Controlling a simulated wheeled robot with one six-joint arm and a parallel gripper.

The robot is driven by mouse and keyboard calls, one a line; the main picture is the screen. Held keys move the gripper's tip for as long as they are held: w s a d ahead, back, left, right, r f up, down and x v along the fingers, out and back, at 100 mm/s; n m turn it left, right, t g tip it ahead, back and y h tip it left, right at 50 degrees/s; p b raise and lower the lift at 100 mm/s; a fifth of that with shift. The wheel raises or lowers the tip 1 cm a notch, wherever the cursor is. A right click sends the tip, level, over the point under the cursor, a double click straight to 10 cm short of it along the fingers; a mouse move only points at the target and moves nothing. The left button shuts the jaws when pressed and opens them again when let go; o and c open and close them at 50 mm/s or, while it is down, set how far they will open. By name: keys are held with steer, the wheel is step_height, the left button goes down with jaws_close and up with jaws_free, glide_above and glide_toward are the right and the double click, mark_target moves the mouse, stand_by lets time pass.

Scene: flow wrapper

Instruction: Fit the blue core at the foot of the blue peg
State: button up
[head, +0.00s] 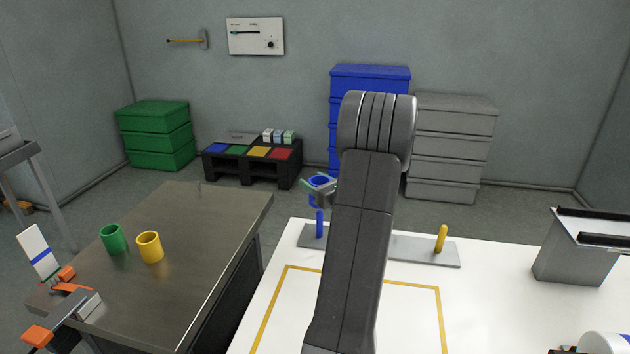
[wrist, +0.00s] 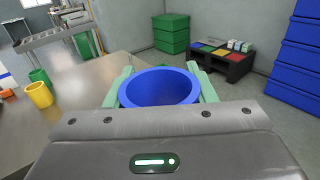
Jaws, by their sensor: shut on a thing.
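The blue core (wrist: 158,88) is a hollow ring held upright, with its open top facing up in the wrist view. My gripper (wrist: 160,92) is shut on it, with a pale green finger on each side. In the head view the blue core (head: 320,181) shows just left of my arm, at or above the top of the blue peg (head: 319,222). I cannot tell whether the core is around the peg. The peg stands on a grey base plate (head: 310,238) at the white table's far edge. My arm hides much of the plate.
A yellow peg (head: 441,238) stands on the plate's right part. Green (head: 113,239) and yellow (head: 150,247) cores stand on the metal table (head: 200,260) to the left. A grey box-like device (head: 580,250) stands at the right. The yellow-outlined area (head: 415,315) looks clear beside my arm.

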step_height(320, 180, down, 8)
steer(key=b, duration=0.6)
steer(key=shift+f, duration=0.2)
stand_by(0.3)
steer(key=o, duration=1)
steer(key=v, duration=1.4)
steer(key=shift+w+a, duration=0.1)
steer(key=shift+w, duration=0.05)
